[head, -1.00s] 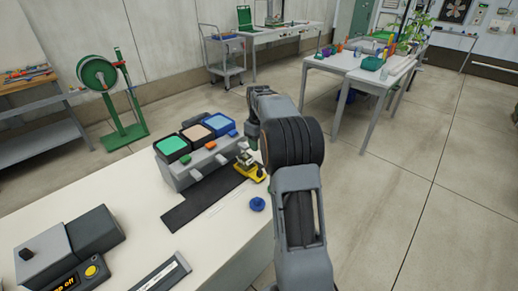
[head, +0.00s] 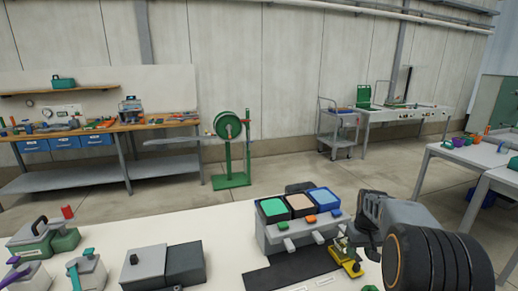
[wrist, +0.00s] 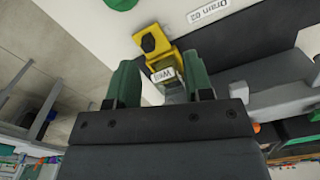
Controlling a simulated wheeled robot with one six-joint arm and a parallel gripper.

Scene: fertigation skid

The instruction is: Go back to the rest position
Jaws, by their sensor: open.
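My gripper (wrist: 160,78) shows in the wrist view with its two green fingers spread apart and nothing held between them. A yellow fitting with a black knob (wrist: 153,42) and a small white label lies beyond the fingertips; I cannot tell the exact gap. In the head view my arm reaches in from the lower right, and its dark wrist end (head: 372,212) is beside the grey dosing unit; the fingers are hidden there. The yellow fitting (head: 352,268) sits at the unit's right front corner.
The grey unit (head: 270,238) carries green, tan and blue topped containers on the white bench (head: 215,222). A dark mat (head: 290,272) lies before it. A grey box (head: 165,262) stands left. A green hose reel (head: 230,128) is behind on the floor. Room above the bench looks clear.

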